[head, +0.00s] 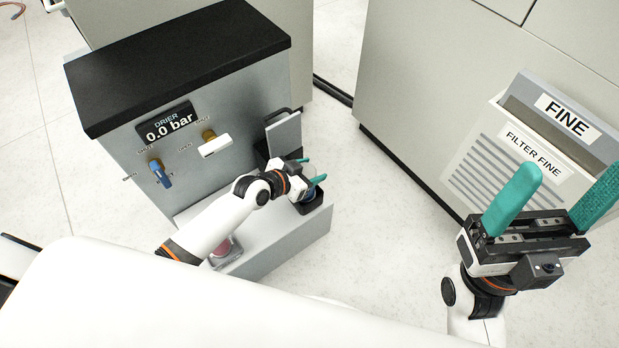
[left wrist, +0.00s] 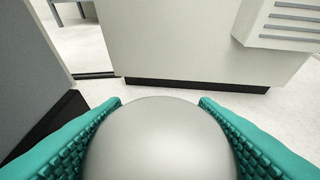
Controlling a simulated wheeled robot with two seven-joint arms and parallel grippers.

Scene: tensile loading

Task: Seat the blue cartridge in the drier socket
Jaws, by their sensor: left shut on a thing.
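The drier (head: 215,130) is a grey cabinet with a black top and a display reading 0.0 bar. My left gripper (head: 317,170) is at the right end of the low ledge in front of it, shut on the cartridge. Only a bit of the cartridge's blue side (head: 309,194) shows; my gripper hides most of it. In the left wrist view its smooth grey rounded end (left wrist: 160,140) sits between the teal fingers. A black holder (head: 311,207) is just below it; I cannot tell whether they touch. My right gripper (head: 548,205) is open and empty at the right.
A grey flap (head: 284,135) stands by a dark opening on the drier's right side. A blue valve handle (head: 160,173) and a white one (head: 215,145) are on its front. A reddish item (head: 222,247) is on the ledge (head: 275,245). A FILTER FINE bin (head: 510,165) is at the right.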

